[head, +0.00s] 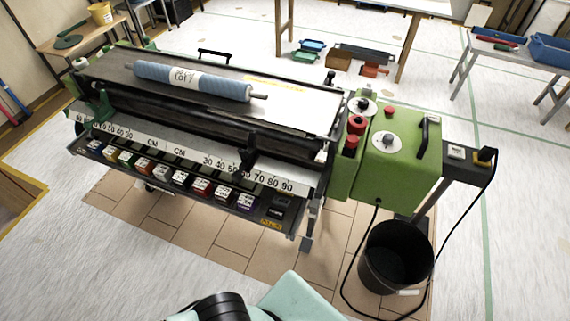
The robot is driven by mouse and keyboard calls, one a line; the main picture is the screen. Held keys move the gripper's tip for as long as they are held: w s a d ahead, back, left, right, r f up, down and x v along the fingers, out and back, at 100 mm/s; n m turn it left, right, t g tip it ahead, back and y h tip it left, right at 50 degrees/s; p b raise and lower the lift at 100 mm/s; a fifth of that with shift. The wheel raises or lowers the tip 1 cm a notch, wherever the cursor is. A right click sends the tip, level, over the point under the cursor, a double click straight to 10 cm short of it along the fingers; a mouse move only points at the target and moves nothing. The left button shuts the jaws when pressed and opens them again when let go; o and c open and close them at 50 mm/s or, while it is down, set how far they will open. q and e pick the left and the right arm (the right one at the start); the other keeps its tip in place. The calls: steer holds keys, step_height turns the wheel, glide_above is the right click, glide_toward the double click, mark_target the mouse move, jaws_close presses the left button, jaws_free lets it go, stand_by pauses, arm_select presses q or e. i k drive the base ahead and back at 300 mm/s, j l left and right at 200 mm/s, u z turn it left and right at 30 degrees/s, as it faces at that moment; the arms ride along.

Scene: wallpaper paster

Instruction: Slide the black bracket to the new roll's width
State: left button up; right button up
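The wallpaper paster (110,70) stands at the centre left, with a white scale along its front edge. The black bracket (249,158) sits on the right part of this scale, between about 50 and 60. A green bracket (101,108) sits near the scale's left end. The new roll (220,86), blue with a white label, lies across the paster's top on a rod whose end shows at the right. Neither gripper is in view. Only teal and black parts of my own body show at the bottom edge.
A green drive box (398,160) with red knobs is on the paster's right end. A black bucket (372,262) and a hanging cable stand below it. A tray (160,178) with several coloured labelled blocks runs under the scale. The floor in front is clear.

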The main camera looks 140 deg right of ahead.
mark_target(248, 157)
steer(key=z, duration=4.2)
